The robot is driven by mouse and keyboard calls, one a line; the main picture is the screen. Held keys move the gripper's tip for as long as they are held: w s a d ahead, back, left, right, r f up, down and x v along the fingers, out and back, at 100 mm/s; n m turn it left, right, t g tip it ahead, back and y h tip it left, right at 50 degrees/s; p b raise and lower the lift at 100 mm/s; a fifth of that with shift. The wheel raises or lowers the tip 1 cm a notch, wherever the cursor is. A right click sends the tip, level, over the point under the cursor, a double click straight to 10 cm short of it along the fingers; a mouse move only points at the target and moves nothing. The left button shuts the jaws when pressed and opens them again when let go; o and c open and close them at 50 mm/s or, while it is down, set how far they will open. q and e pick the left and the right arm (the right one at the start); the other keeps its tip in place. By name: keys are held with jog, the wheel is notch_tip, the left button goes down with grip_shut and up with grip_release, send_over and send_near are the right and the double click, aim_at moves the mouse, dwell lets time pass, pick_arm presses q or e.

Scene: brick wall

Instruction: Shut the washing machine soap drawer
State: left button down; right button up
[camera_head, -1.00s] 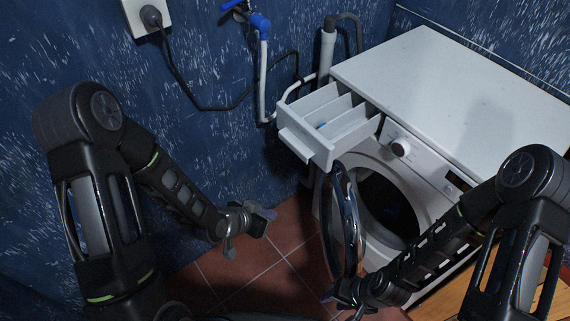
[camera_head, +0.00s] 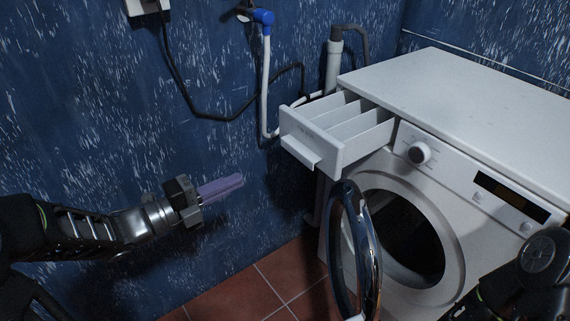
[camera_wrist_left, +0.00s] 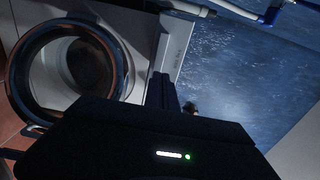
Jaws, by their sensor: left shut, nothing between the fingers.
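The white soap drawer (camera_head: 312,143) is pulled well out of the top left of the washing machine (camera_head: 455,95). Its compartments show from above and its front faces left. My left gripper (camera_head: 238,181) is shut and empty, to the left of the drawer front and a little lower, apart from it. In the left wrist view the gripper fingers (camera_wrist_left: 162,92) show dark in the middle, with the drawer (camera_wrist_left: 172,55) just beyond them. My right arm shows only in part at the lower right of the head view; its gripper is out of frame.
The round machine door (camera_head: 352,250) stands open below the drawer. A blue tap (camera_head: 262,17) with a white pipe and a black cable (camera_head: 190,95) are on the blue wall behind. Free room lies between my left gripper and the drawer front.

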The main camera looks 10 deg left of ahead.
aim_at(295, 154)
pick_arm(q)
jog(key=shift+w+d, duration=0.1)
